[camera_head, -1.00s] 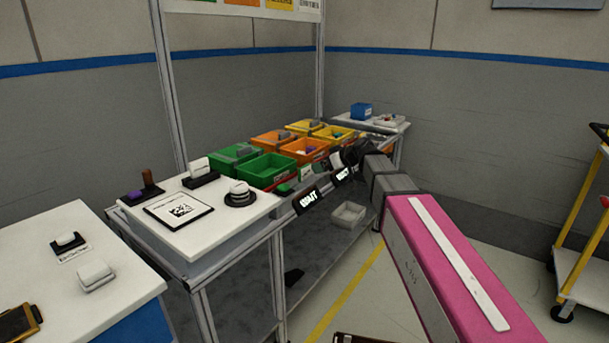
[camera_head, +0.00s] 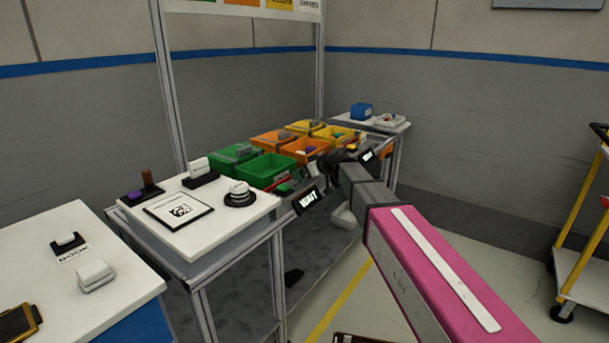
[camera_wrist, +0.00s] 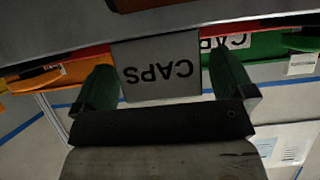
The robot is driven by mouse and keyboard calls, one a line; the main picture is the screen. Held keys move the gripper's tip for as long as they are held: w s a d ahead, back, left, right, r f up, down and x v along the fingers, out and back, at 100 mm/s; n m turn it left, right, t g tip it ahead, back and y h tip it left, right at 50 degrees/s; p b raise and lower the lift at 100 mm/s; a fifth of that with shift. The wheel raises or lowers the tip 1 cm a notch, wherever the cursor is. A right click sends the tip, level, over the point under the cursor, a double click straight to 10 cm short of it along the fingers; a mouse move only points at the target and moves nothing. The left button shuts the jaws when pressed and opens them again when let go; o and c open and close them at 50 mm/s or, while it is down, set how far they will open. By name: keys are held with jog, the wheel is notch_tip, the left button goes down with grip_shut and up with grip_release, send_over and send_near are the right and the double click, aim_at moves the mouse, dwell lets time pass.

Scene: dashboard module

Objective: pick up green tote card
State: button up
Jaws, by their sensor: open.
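A grey card marked CAPS (camera_wrist: 155,82) shows upside down in the wrist view, between the two green fingertips of my gripper (camera_wrist: 163,70). The fingers are open, one on each side of the card, with small gaps at its edges. A green tote (camera_wrist: 274,46) with a white label is behind and to the right of the card. In the head view, the green tote (camera_head: 265,171) stands on the rack, and my gripper (camera_head: 327,168) is close in front of the rack to its right. The card cannot be made out there.
Orange totes (camera_head: 304,149) and yellow totes stand beyond the green ones. An orange tote also shows at left in the wrist view (camera_wrist: 72,73). A dark display (camera_head: 308,200) is on the rack's front edge.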

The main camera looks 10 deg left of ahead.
jog(key=shift+a, duration=0.1)
jog(key=c, duration=0.9)
jog(key=shift+r, duration=0.55)
jog(key=r, duration=0.3)
jog(key=shift+s+r, duration=0.2)
jog(key=shift+s, duration=0.2)
jog(key=s+r, duration=0.2)
jog(key=s, duration=0.1)
jog(key=s+r, duration=0.2)
jog(key=s, duration=0.2)
jog(key=s+r, duration=0.2)
jog(key=s, duration=0.1)
jog(key=shift+s+r, duration=0.2)
jog(key=shift+s, duration=0.2)
